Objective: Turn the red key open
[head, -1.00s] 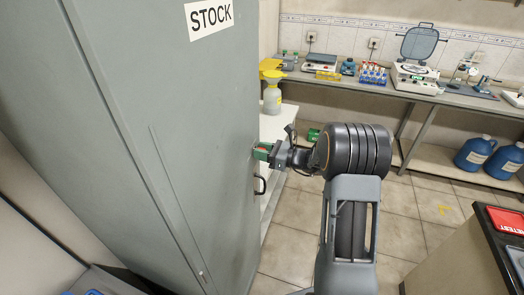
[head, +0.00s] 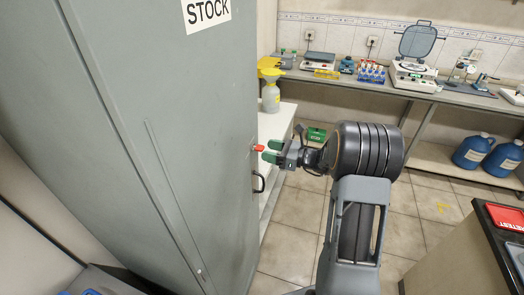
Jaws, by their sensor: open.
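The red key (head: 258,148) sticks out from the right-hand face of the grey STOCK cabinet (head: 190,110), above a dark handle (head: 259,183). My gripper (head: 270,152) has green fingertips and is open. It is just right of the key, with the fingertips close to it and nothing visible between them. The key looks about level in this view. I cannot tell its exact turn, and its lock is too small to make out.
A bench (head: 440,95) with instruments runs along the back wall. Blue jugs (head: 472,152) sit on its lower shelf. A counter (head: 480,235) stands at right. Tiled floor (head: 420,205) is clear between.

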